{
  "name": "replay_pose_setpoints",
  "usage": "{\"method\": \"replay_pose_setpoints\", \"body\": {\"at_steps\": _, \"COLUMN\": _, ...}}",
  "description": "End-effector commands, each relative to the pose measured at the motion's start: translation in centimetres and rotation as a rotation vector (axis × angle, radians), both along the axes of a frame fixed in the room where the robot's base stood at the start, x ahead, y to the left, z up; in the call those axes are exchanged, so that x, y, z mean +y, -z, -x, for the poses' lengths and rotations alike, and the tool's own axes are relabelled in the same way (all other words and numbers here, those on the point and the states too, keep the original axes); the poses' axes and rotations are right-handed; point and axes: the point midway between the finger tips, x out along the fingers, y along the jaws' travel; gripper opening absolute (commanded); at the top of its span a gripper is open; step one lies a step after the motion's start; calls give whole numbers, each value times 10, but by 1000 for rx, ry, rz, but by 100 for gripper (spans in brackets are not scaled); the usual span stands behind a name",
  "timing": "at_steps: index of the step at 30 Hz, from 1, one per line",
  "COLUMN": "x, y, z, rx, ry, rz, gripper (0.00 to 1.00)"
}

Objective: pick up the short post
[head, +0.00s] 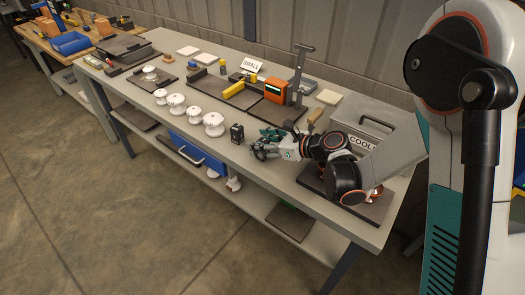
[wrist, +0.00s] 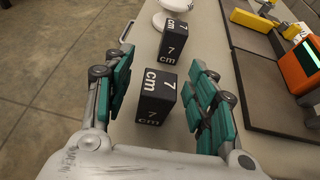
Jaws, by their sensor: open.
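Two black blocks marked "7 cm" stand upright in the wrist view, the only short post-like things there. The nearer block (wrist: 146,97) is between my open fingers, with space visible on both sides. The farther block (wrist: 173,43) stands just beyond it. My gripper (wrist: 160,62) is open and empty. In the head view my gripper (head: 262,150) is low over the bench's front part, right of one black block (head: 237,134). The other block is not clearly visible there, apparently hidden by my gripper.
White insulators (head: 196,116) stand in a row along the grey bench (head: 140,103). Behind my gripper are dark mats with a yellow tool (head: 240,87), an orange device (head: 275,90) and a tall grey stand (head: 300,72). A cooler box (head: 368,118) is at right.

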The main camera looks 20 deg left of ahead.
Motion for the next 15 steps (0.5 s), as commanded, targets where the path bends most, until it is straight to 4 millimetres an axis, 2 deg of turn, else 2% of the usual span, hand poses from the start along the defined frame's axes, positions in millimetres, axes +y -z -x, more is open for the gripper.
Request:
{"method": "replay_pose_setpoints", "body": {"at_steps": 1, "x": 0, "y": 0, "z": 0, "rx": 0, "ry": 0, "rz": 0, "gripper": 49}}
{"method": "replay_pose_setpoints", "body": {"at_steps": 6, "x": 0, "y": 0, "z": 0, "rx": 0, "ry": 0, "rz": 0, "gripper": 11}}
{"method": "replay_pose_setpoints", "body": {"at_steps": 8, "x": 0, "y": 0, "z": 0, "rx": 0, "ry": 0, "rz": 0, "gripper": 0}}
{"method": "replay_pose_setpoints", "body": {"at_steps": 15, "x": 0, "y": -1, "z": 0, "rx": 0, "ry": 0, "rz": -1, "gripper": 0}}
